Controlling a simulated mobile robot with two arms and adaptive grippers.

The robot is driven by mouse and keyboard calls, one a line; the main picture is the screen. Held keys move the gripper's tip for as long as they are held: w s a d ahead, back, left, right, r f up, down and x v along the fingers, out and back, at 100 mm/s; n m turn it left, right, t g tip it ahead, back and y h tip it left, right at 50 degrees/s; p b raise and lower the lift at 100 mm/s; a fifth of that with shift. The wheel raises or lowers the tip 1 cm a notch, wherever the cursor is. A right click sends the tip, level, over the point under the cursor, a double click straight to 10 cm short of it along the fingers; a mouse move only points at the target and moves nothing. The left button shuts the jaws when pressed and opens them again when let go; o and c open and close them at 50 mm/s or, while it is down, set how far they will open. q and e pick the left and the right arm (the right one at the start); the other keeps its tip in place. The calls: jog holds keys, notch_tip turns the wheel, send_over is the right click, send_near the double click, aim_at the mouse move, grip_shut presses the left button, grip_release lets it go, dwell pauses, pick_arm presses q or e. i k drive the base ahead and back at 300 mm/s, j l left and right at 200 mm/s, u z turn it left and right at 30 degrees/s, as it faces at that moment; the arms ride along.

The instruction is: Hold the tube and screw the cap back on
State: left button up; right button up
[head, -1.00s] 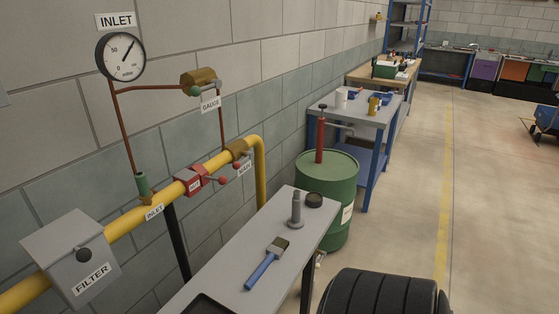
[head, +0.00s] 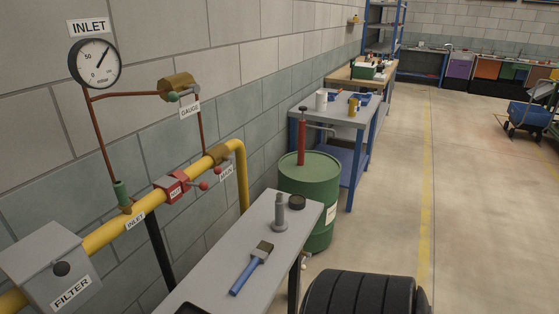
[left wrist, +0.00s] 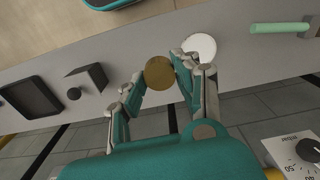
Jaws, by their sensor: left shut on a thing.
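In the left wrist view my left gripper (left wrist: 160,75) has its two fingertips against a brown-gold round piece (left wrist: 159,72) and is shut on it. The piece shows face-on as a disc, so I cannot tell whether it is the tube's end or the cap. A white round piece (left wrist: 200,46) shows by the right-hand finger; whether it touches is unclear. Neither gripper shows in the head view, and my right gripper is in no view.
A green drum (head: 310,190) and a black tyre (head: 365,295) stand close. The floor at right is open.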

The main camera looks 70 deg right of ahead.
aim_at(278, 225)
jog(key=l+z, duration=0.2)
jog(key=l, duration=0.35)
jog(key=l+z, duration=0.15)
jog(key=l, duration=0.45)
jog(key=i+l+z, duration=0.2)
jog(key=l, duration=0.35)
jog(key=l+z, duration=0.2)
jog(key=l, duration=0.35)
jog(key=i, duration=0.05)
